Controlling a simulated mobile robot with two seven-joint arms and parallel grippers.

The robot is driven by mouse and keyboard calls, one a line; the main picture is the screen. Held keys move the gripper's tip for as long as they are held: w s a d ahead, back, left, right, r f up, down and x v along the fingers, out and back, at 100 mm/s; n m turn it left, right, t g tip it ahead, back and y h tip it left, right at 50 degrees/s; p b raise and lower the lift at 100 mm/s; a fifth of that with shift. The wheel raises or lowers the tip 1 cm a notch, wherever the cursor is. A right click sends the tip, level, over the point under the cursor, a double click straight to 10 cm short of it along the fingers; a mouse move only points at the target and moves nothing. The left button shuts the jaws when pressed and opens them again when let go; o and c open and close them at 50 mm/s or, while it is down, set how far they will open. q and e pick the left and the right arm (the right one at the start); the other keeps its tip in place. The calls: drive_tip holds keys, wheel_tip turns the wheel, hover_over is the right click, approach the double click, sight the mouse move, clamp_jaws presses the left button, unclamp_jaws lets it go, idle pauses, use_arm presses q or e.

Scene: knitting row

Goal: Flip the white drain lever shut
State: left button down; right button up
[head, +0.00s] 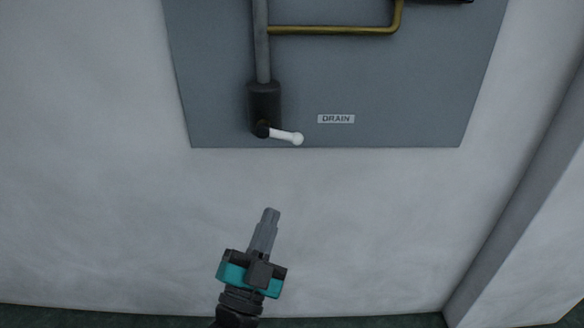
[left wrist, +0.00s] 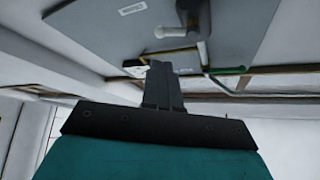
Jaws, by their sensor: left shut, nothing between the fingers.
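The white drain lever (head: 287,137) has a rounded end and sticks out to the right, tilted slightly down, from a dark valve body (head: 264,103). The DRAIN label (head: 336,119) is to its right on the grey panel. My left gripper (head: 270,212) is shut and empty, below the lever and the panel's lower edge, apart from the lever in the picture. In the left wrist view the shut fingers (left wrist: 160,68) point toward the panel, and the white lever (left wrist: 166,32) shows beyond their tips. My right gripper is not in view.
A grey pipe (head: 262,45) runs up from the valve body. A brass pipe (head: 335,30) branches right above the lever. The grey panel (head: 400,90) is on a pale wall (head: 380,220). A wall corner or post (head: 525,200) stands at the right.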

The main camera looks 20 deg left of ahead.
sight(295, 144)
use_arm(q)
drive_tip(key=b+x, duration=0.1)
drive_tip(key=x, duration=1.2)
